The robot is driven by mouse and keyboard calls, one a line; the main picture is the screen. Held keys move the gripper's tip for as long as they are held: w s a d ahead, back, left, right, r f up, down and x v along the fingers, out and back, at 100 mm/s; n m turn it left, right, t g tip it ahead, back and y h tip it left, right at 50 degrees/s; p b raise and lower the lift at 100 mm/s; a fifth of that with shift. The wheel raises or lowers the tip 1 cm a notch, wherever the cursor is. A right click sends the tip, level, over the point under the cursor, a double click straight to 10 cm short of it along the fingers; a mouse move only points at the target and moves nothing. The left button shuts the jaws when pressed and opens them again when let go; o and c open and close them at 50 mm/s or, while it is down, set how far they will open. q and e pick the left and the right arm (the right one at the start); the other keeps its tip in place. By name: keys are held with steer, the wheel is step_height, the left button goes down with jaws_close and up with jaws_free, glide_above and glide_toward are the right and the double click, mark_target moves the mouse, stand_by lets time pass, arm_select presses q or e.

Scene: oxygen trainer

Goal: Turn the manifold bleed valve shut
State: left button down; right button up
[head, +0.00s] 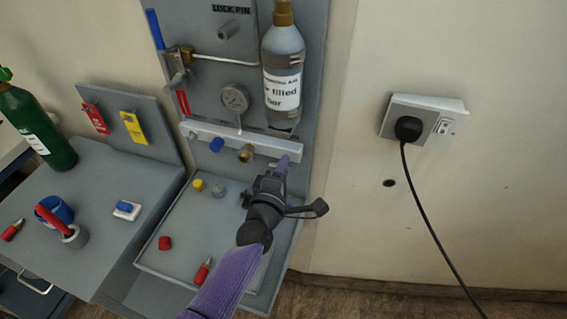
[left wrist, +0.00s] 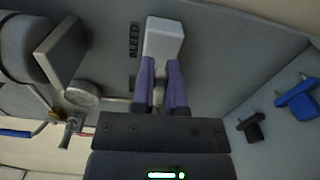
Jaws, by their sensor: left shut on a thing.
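The manifold (head: 215,132) is a pale horizontal bar across the grey panel, with a blue knob (head: 216,145) and a brass fitting (head: 246,154) along its front. My left gripper (head: 282,164) is at the bar's right end. In the left wrist view, my purple fingers (left wrist: 162,88) are closed around a small metal part of the bleed valve (left wrist: 159,88), just below the white end block (left wrist: 166,38). The word BLEED (left wrist: 134,40) is printed beside it. The fingers hide most of the valve, so its angle cannot be told. My right gripper is in neither view.
A grey cylinder (head: 283,60) and a gauge (head: 235,98) are above the bar. A tray (head: 190,245) below holds loose caps. A green bottle (head: 35,125) stands on the left bench. A plugged-in socket (head: 425,115) is on the right wall.

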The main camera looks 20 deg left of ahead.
arm_select(q)
steer(key=m, duration=0.3)
steer(key=m+p, duration=0.1)
steer(key=shift+f+m, duration=0.25)
steer(key=shift+m, duration=0.15)
steer(key=m, duration=0.3)
steer(key=m+p, duration=0.1)
steer(key=m, duration=0.1)
steer(key=shift+a+f, duration=0.15)
steer(key=shift+f, duration=0.1)
steer(key=m, duration=0.4)
steer(key=shift+a+f+m, duration=0.1)
steer(key=shift+a+m, duration=0.1)
steer(key=shift+m, duration=0.2)
steer(key=shift+a+m+p, duration=0.15)
steer(key=shift+m+p, duration=0.3)
steer(key=shift+m, duration=1.45)
steer(key=shift+f+m, duration=0.1)
steer(key=shift+m, duration=0.2)
steer(key=c, duration=0.7)
jaws_free()
steer(key=shift+o, duration=0.2)
